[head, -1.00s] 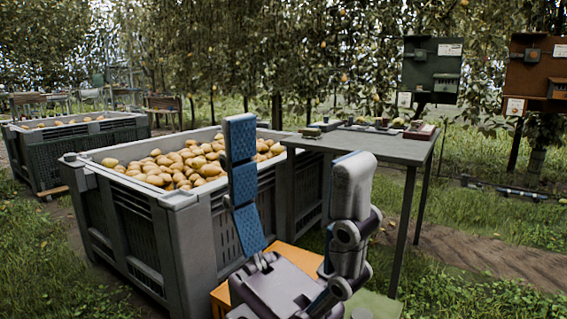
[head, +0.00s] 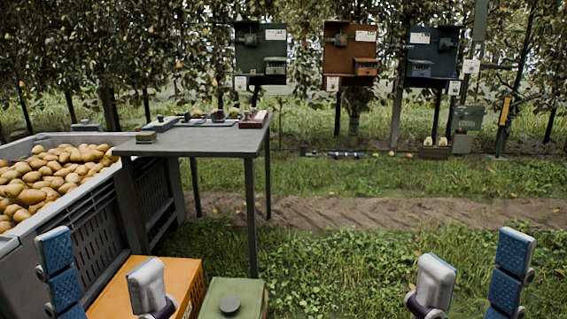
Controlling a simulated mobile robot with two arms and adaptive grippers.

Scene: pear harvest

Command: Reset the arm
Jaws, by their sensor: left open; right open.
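My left gripper (head: 104,268) is at the lower left of the head view, in front of the bin and the table. Its blue padded finger and grey finger stand wide apart with nothing between them. My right gripper (head: 472,268) is at the lower right, above the grass. Its grey finger and blue padded finger are also apart and empty. Both point upward in the picture, and their lower parts and arms are cut off by the bottom edge.
A grey bin (head: 92,205) full of pears stands at left. A grey table (head: 215,143) with small items on it stands beside it. An orange box (head: 187,272) and a green box (head: 257,295) sit low in front. Coloured panels (head: 350,50) stand behind. Grass at right is open.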

